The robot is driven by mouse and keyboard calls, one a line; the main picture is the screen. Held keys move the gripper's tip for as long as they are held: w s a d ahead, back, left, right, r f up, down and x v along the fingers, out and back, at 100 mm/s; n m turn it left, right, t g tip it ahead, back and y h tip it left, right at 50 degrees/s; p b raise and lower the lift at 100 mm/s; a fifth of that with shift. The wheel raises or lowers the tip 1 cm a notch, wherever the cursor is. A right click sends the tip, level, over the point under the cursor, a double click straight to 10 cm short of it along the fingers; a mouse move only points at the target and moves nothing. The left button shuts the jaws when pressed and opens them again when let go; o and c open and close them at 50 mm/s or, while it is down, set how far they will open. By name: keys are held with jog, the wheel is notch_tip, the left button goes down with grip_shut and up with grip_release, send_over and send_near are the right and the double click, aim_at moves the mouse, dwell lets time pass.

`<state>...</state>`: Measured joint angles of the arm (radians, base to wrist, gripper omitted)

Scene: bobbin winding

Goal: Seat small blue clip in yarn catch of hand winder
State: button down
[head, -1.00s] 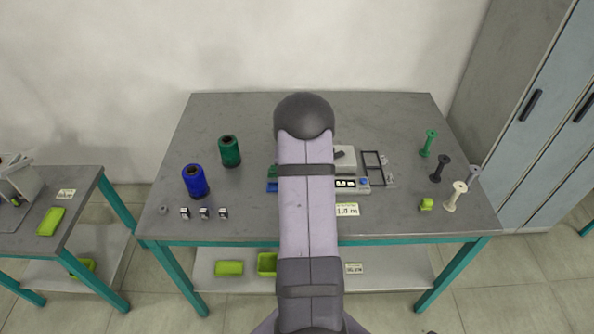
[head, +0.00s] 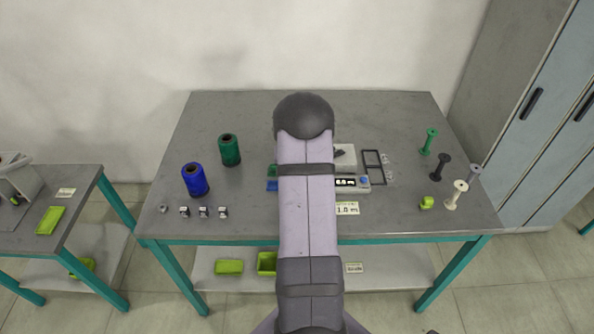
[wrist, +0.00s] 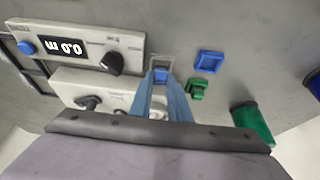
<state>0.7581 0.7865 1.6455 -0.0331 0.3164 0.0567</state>
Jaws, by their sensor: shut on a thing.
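In the wrist view my gripper (wrist: 160,80) reaches toward the hand winder, its two blue fingers close together. The small blue clip (wrist: 160,74) shows between the fingertips, held by them. A pale bracket-like part, perhaps the yarn catch (wrist: 160,60), lies at the fingertips; I cannot tell whether the clip sits inside it. The winder has a grey panel (wrist: 80,40) with a display reading 0.0 m, a blue button and a black knob. In the head view my arm hides the gripper, the clip and much of the winder (head: 348,158).
A blue square piece (wrist: 208,62) and a green piece (wrist: 197,88) lie beside the gripper. Blue (head: 195,180) and green (head: 229,150) yarn cones stand left of the winder. Several bobbins, including a white one (head: 456,195), stand at the right.

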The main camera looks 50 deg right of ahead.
jog(key=shift+f+b, duration=0.35)
jog(key=shift+f, duration=0.15)
dwell(0.3)
jog(key=c, duration=1.6)
grip_release()
jog(key=shift+r, duration=0.1)
jog(key=shift+r+p, duration=2.4)
jog(key=shift+r, duration=1.05)
